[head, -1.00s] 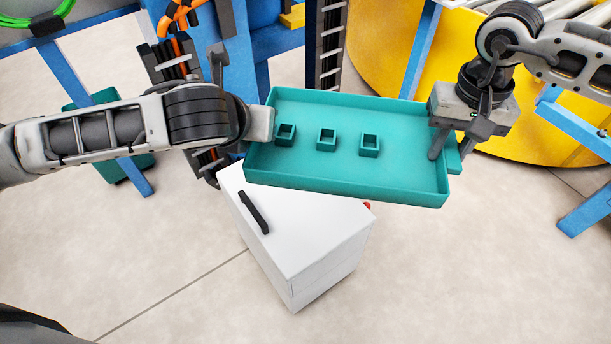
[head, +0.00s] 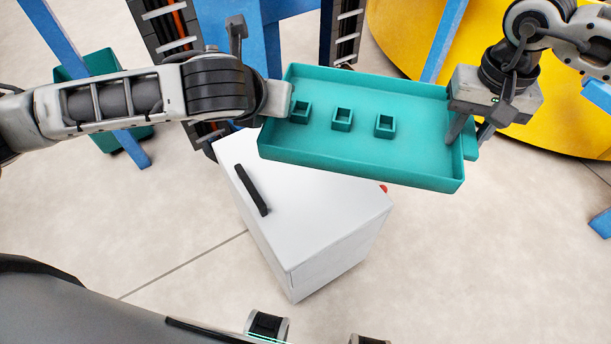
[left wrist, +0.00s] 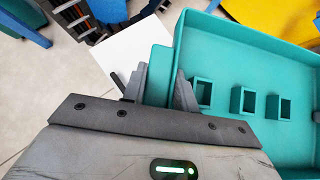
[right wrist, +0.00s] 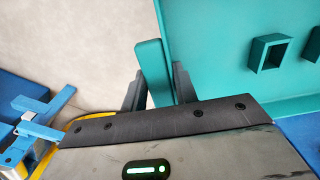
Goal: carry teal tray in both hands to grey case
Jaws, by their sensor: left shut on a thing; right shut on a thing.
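The teal tray (head: 400,160) is held up between my two arms and looks slightly tilted in the head view. Several small square teal sockets stand on its floor, and they look empty. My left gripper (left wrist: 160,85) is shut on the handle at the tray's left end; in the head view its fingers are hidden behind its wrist. My right gripper (head: 468,135) is shut on the handle at the right end, and the right wrist view shows the handle between its fingers (right wrist: 155,85). A pale grey-white case (head: 310,220) with a black handle stands on the floor below the tray, partly covered by it.
A large yellow round base (head: 400,35) lies behind on the right, with blue frame posts (head: 445,40) beside it. A dark green bin (head: 100,65) stands at the left behind my left arm. The floor right of the case is clear.

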